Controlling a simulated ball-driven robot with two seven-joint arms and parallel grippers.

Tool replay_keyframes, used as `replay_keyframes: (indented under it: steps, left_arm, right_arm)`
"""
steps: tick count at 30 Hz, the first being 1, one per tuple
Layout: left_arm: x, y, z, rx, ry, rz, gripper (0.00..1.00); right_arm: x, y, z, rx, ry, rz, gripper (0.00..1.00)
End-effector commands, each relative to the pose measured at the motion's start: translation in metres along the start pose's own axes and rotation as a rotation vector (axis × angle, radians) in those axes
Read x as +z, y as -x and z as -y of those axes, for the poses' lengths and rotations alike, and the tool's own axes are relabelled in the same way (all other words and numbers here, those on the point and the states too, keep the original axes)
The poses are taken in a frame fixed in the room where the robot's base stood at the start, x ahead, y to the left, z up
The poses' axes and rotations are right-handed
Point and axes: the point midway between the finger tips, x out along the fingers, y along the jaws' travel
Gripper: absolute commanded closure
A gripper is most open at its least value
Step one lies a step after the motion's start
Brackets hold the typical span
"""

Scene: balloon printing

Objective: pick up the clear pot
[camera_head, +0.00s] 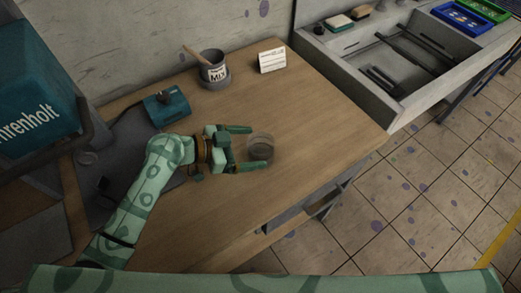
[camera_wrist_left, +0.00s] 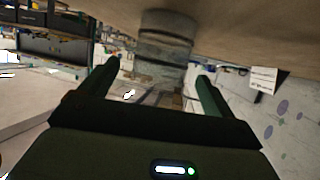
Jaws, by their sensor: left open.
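The clear pot (camera_head: 261,147) is a small see-through cup standing on the wooden table. My left gripper (camera_head: 251,147) is open, with its two fingers reaching toward the pot from the left. In the head view the pot's near side lies at or between the fingertips. In the left wrist view the clear pot (camera_wrist_left: 166,38) shows between and beyond the two finger tips, with my left gripper (camera_wrist_left: 158,72) spread wide around its line. I cannot tell whether a finger touches it. My right gripper is not in view.
A grey MIX pot (camera_head: 214,72) with a wooden stick and a white card (camera_head: 272,60) stand at the table's back. A teal device (camera_head: 167,106) sits behind my left arm. A grey sink trough (camera_head: 372,83) adjoins the right. The table right of the pot is clear.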

Motion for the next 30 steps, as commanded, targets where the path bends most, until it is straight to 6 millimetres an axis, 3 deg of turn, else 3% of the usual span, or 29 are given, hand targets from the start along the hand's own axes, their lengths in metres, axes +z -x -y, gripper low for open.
replay_keyframes:
  steps: [9,17,18,23,30]
  left_arm:
    - [0.003,-0.046,0.001,0.000,0.003,-0.002,0.11]
    - [0.003,-0.051,0.001,0.000,0.000,0.000,0.11]
    - [0.003,-0.051,0.001,0.000,0.000,0.000,0.14]
    - [0.003,-0.051,0.001,0.000,0.000,0.000,0.58]
    - [0.003,-0.051,0.001,0.000,0.000,0.000,0.59]
  right_arm:
    - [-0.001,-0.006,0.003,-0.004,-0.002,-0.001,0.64]
    - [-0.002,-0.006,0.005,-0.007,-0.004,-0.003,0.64]
    - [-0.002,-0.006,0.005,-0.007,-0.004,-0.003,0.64]
    - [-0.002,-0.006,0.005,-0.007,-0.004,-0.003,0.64]
    - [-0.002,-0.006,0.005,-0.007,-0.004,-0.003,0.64]
